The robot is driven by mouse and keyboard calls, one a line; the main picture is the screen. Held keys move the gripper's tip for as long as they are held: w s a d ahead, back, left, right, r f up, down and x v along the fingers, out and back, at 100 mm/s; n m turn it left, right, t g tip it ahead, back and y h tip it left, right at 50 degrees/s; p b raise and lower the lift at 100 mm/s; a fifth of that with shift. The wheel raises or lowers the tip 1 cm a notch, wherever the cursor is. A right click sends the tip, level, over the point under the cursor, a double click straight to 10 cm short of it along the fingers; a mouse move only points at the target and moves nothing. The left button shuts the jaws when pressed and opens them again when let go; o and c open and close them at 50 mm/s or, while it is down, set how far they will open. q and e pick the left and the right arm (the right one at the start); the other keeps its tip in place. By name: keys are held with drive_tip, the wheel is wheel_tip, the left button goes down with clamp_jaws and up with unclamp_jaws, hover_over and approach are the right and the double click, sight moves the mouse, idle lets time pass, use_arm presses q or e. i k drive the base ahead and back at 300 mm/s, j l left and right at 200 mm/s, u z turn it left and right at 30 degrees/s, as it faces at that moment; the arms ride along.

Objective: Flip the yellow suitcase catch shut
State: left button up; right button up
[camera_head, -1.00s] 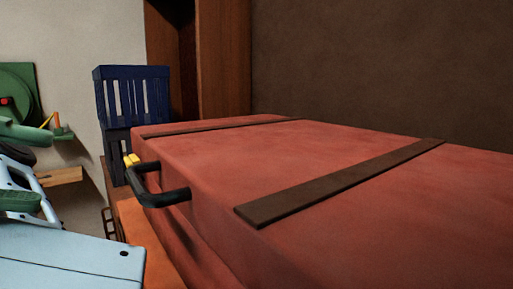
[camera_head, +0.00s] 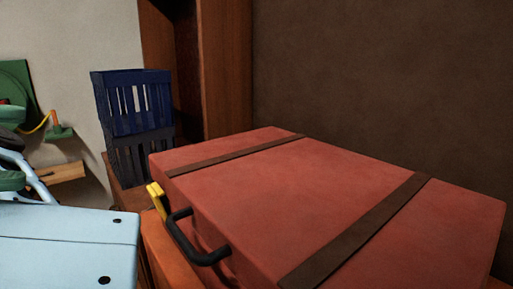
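The red suitcase (camera_head: 285,185) lies flat, with two dark brown straps across its lid and a black handle (camera_head: 192,243) on its near side. The yellow catch (camera_head: 156,201) is on the same side, just left of the handle, and sticks up near the lid's edge. My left gripper (camera_head: 12,148) seems to be at the left picture edge, with green and light blue parts cut off by the frame. It is well left of the catch and apart from it. Its fingertips do not show clearly. My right gripper is not in view.
The suitcase rests on an orange-brown wooden surface (camera_head: 170,250). A dark blue slatted crate (camera_head: 132,108) stands behind its left end. A light blue panel (camera_head: 70,245) fills the bottom left. A brown wall rises behind the suitcase.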

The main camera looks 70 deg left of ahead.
sight(159, 205)
drive_tip(key=k+l, duration=0.25)
drive_tip(key=k, duration=0.2)
drive_tip(key=k+l, duration=0.2)
drive_tip(key=k, duration=0.3)
